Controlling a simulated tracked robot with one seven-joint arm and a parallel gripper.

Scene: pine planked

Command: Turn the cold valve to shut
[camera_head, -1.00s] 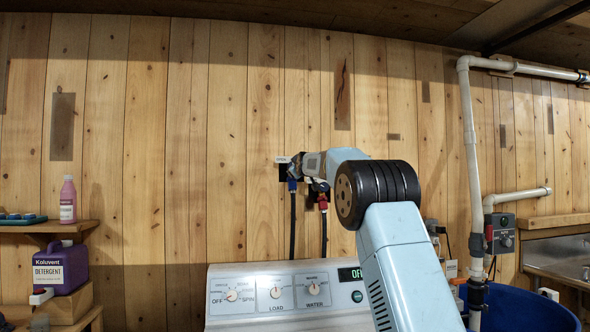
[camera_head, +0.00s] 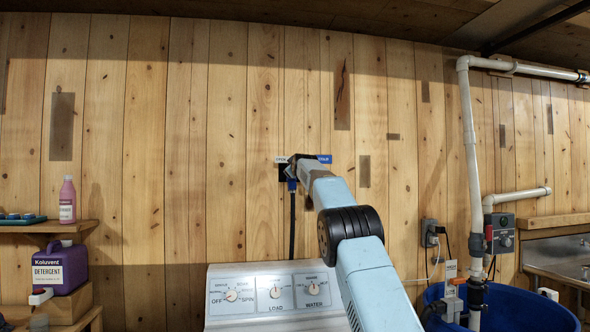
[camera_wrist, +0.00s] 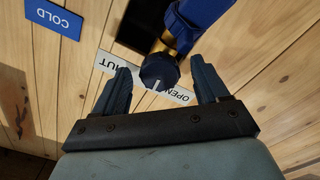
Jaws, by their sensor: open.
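The cold valve's dark blue knob (camera_wrist: 160,70) sits between the two fingers of my gripper (camera_wrist: 160,72) in the wrist view, with a visible gap on each side. A white line on the knob points towards the lower part of the picture, near the OPEN end of the white SHUT/OPEN label (camera_wrist: 180,95). A blue COLD sign (camera_wrist: 52,19) is at upper left. In the head view my gripper (camera_head: 294,167) is at the wall, over the valve, which it mostly hides. The blue hose fitting (camera_head: 292,185) shows below it.
A washer panel with dials (camera_head: 270,292) stands below the valve. The black hose (camera_head: 292,225) hangs down the wall. My arm covers the wall right of the valve. White pipes (camera_head: 470,150) and a blue barrel (camera_head: 515,310) are at right.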

